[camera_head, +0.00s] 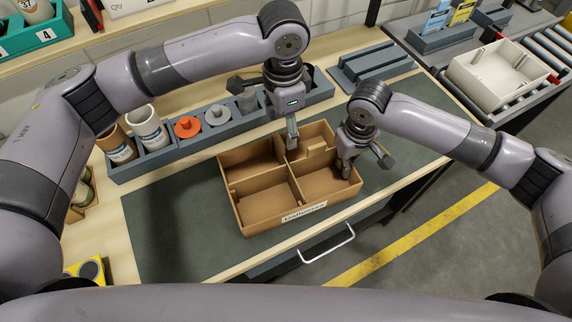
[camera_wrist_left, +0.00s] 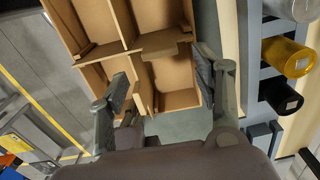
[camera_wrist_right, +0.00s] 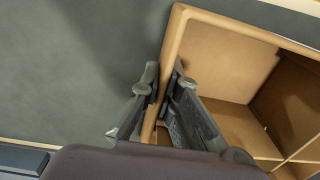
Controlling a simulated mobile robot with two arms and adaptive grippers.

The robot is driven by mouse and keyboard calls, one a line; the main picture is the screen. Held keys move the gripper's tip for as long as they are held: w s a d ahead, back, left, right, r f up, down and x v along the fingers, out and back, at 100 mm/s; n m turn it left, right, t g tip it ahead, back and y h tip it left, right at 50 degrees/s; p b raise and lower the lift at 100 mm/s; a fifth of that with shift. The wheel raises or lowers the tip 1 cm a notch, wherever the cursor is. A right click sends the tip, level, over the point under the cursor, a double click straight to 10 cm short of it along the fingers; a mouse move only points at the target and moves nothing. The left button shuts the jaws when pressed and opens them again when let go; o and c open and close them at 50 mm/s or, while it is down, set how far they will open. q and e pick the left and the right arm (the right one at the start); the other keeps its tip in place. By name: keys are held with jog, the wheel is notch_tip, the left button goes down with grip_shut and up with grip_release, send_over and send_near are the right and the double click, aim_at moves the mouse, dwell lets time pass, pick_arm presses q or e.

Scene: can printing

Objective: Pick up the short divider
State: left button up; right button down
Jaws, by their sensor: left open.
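A brown cardboard box (camera_head: 270,222) with crossing dividers stands on the dark mat. The short divider (camera_head: 290,171) runs from its back wall to its front wall and crosses the longer one. My left gripper (camera_head: 292,132) is above the back wall, near the short divider's back end. In the left wrist view its fingers (camera_wrist_left: 168,95) are open and empty, with the divider (camera_wrist_left: 147,88) below and between them. My right gripper (camera_head: 362,163) is at the box's right wall. In the right wrist view its fingers (camera_wrist_right: 165,85) pinch that wall (camera_wrist_right: 172,45), one inside and one outside.
A grey rack (camera_head: 160,167) with white, orange and grey spools or cans stands behind the box. Grey slotted blocks (camera_head: 372,65) lie at the back right. A white bin (camera_head: 490,78) sits on the conveyor. The mat (camera_head: 170,235) left of the box is clear.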

aim_at(281, 139)
pick_arm(q)
jog(key=shift+a+f, duration=0.2)
jog(key=shift+f, duration=1.15)
jog(key=shift+a+f, duration=0.15)
jog(key=shift+f, duration=1.2)
jog(key=shift+c, duration=0.5)
jog(key=c, duration=0.9)
jog(key=shift+o, duration=0.2)
notch_tip(281, 139, up, 18)
pick_arm(e)
jog(key=c, duration=1.7)
grip_release()
